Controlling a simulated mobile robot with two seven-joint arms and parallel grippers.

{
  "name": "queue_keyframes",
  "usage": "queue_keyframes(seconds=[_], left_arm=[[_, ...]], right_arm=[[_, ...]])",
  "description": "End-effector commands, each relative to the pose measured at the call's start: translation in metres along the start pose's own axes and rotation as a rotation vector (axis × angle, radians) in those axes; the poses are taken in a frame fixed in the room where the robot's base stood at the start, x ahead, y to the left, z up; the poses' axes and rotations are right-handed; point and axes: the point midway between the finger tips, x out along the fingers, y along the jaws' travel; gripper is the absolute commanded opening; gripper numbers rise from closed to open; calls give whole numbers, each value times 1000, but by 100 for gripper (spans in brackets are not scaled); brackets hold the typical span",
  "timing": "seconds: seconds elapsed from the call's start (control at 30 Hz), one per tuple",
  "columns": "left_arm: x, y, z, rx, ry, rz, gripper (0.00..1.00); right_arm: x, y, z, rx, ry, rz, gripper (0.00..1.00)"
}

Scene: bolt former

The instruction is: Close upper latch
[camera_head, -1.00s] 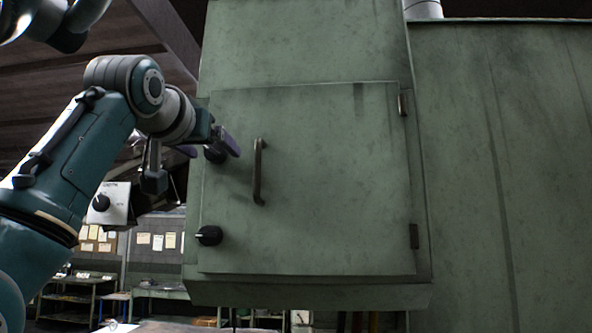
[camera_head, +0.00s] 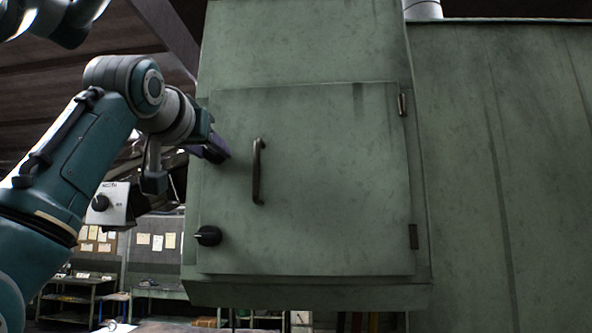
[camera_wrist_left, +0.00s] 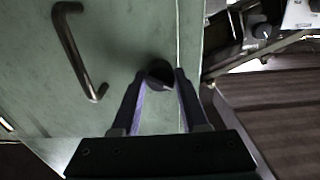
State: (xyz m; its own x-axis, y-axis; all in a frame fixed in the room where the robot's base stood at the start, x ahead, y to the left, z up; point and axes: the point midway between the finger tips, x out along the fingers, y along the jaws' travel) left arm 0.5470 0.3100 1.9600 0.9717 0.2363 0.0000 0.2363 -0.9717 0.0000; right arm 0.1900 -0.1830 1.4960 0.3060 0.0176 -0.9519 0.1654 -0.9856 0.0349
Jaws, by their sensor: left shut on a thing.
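The upper latch is a round black knob (camera_wrist_left: 160,73) near the edge of the green cabinet door (camera_head: 330,190). My left gripper (camera_head: 214,151) is at the door's upper left and hides this latch in the head view. In the left wrist view, the dark purple fingers of this gripper (camera_wrist_left: 159,80) are shut on the latch, one on each side. The lower latch (camera_head: 208,236) is a black knob with a pale mark, at the door's lower left. The door looks shut against the cabinet. My right gripper is not in view.
A dark vertical handle (camera_head: 258,171) stands out from the door just right of my left gripper, and shows in the wrist view too (camera_wrist_left: 79,50). Hinges (camera_head: 403,104) are on the door's right side. A grey control box (camera_head: 112,206) is left of the cabinet.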

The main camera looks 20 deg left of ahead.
Motion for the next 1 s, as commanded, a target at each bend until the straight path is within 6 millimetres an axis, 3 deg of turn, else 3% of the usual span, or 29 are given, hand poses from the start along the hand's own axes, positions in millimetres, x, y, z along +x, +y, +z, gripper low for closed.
queue_keyframes(seconds=[0.33,0.73,0.97,1.0], left_arm=[[0,0,0,-11,0,1,0],[0,1,-1,-628,-2,3,0],[0,0,0,-674,0,-1,0],[0,0,0,-674,0,-1,48]], right_arm=[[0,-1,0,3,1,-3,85],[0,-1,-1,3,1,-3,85],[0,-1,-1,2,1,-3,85],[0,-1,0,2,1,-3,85]])
